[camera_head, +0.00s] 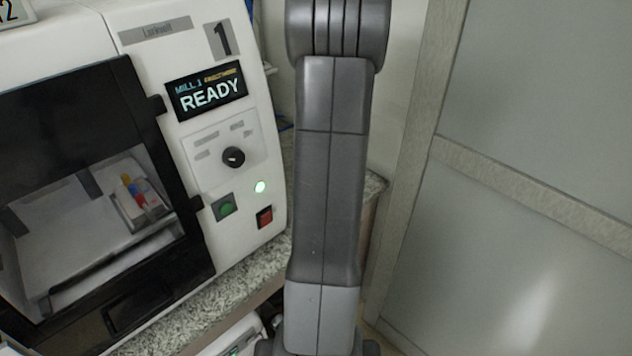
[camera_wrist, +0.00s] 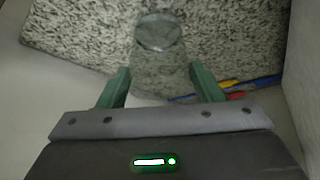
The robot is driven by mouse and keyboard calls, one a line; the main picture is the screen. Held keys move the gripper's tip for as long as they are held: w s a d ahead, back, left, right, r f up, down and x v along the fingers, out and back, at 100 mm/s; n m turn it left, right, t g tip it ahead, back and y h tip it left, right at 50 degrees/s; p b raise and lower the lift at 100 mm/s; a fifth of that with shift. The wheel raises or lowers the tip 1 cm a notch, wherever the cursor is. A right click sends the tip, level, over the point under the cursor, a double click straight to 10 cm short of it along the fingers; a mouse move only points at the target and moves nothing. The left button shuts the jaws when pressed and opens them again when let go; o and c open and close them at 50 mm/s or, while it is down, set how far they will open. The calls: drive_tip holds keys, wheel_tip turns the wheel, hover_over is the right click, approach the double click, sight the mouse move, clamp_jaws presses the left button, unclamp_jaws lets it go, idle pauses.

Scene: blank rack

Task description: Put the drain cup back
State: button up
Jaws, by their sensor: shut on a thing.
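A clear, see-through cup (camera_wrist: 160,35) shows in the wrist view, with its round end toward the top of the picture. My gripper (camera_wrist: 158,75) has its two green fingers on either side of the cup's clear body and is shut on it. The speckled granite surface shows through and around the cup. I cannot tell whether the cup touches that surface or hangs above it. In the head view my grey arm hangs down the middle, and the gripper and cup are out of sight. The cup's place is not clearly identifiable.
A white milling machine (camera_head: 262,150) with a READY display (camera_head: 207,92) stands at left on a granite counter (camera_head: 192,307). Its dark-framed window shows coloured parts inside. Blue, yellow and red cables (camera_wrist: 238,88) lie right of my fingers. Pale panels (camera_head: 530,110) stand at right.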

drive_tip(key=shift+f+b, duration=0.95)
drive_tip(key=shift+f, duration=0.35)
drive_tip(key=shift+f, duration=0.1)
drive_tip(key=o, duration=1.1)
drive_tip(key=shift+c, duration=0.2)
drive_tip(key=shift+r, duration=0.2)
drive_tip(key=p+v, duration=0.8)
drive_tip(key=v, duration=0.4)
drive_tip(key=shift+p, duration=0.3)
